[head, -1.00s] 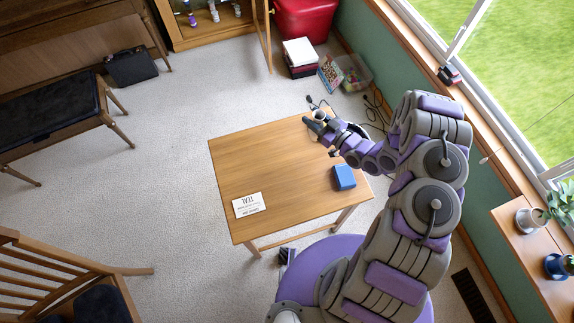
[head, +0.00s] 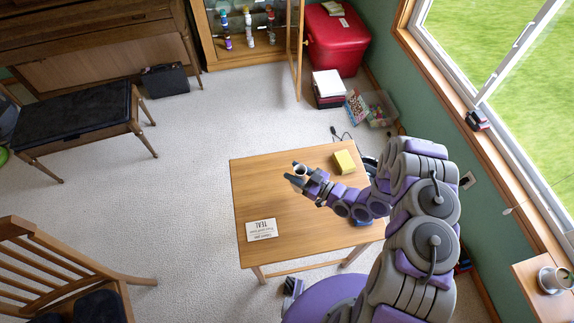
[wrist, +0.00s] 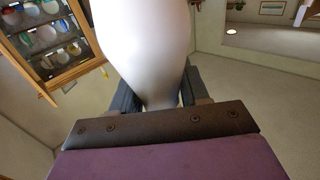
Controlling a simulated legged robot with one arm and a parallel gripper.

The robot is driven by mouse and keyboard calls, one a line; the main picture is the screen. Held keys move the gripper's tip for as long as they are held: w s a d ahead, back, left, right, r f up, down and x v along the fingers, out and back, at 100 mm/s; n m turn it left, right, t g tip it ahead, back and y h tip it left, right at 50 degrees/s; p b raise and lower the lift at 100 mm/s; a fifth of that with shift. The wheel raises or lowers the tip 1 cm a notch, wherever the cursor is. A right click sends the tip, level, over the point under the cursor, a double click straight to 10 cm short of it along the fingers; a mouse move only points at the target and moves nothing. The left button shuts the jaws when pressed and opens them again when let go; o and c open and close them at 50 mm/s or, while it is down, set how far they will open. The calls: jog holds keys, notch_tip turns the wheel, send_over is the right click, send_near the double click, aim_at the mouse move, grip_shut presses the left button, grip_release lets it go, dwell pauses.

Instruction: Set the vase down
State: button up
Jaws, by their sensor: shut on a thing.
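The vase (wrist: 143,45) is pale, smooth and whitish, and fills the upper middle of the wrist view. It narrows downward between the two dark fingers of my gripper (wrist: 160,95), which is shut on it. In the head view my gripper (head: 299,177) is over the back part of the wooden table (head: 285,200). There the vase shows from above as a small pale round shape (head: 300,169) between the fingers. Its base is hidden, so I cannot tell its height above the table.
A yellow block (head: 344,162) sits right of my gripper on the table. A blue block (head: 362,222) is mostly hidden under my arm. A white card reading TEAL (head: 261,230) lies at the front left. A wooden chair (head: 50,265) stands at left.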

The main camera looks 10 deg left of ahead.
jog(key=w+a, duration=0.4)
jog(key=w, duration=0.1)
jog(key=shift+a+f+b, duration=0.35)
jog(key=shift+a+b, duration=0.05)
jog(key=shift+w+f+b, duration=0.1)
jog(key=shift+f+b, duration=0.4)
jog(key=shift+f, duration=1.35)
jog(key=o, duration=1.3)
jog(key=shift+r, duration=0.1)
jog(key=shift+c, duration=0.2)
jog(key=p+v, duration=0.1)
jog(key=v, duration=1.1)
jog(key=shift+p, duration=0.3)
